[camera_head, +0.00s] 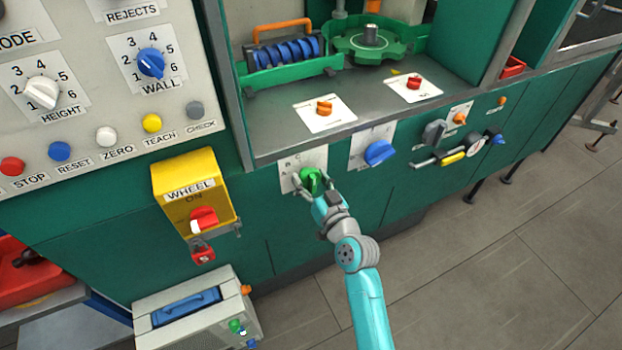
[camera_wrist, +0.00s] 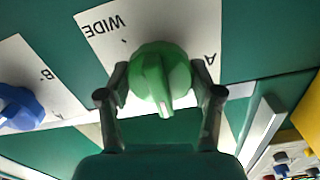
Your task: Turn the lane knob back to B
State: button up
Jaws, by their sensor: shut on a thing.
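A green knob (camera_head: 311,178) sits on a white plate (camera_head: 289,181) on the green cabinet front, with the letters A, B and C visible in the head view. It also shows in the wrist view (camera_wrist: 158,78), where its ridge points down toward my gripper. My gripper (camera_head: 312,188) is shut on the green knob, one finger on each side, as the wrist view (camera_wrist: 160,92) shows. In that view A is right of the knob and upside-down WIDE is upper left. My gripper hides part of the plate, so the knob's exact letter is hard to tell.
A blue knob (camera_head: 380,152) on its own plate is close to the right. A yellow WHEEL box (camera_head: 184,185) with a red switch and padlock juts out to the left. Open floor lies below right.

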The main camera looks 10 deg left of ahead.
jog(key=n, duration=0.4)
jog(key=shift+f+n, duration=0.15)
jog(key=shift+n, duration=0.15)
jog(key=n, duration=0.4)
jog(key=shift+s, duration=0.1)
jog(key=shift+n, duration=0.3)
jog(key=o, duration=1.1)
jog(key=shift+o, duration=0.2)
jog(key=v, duration=1.2)
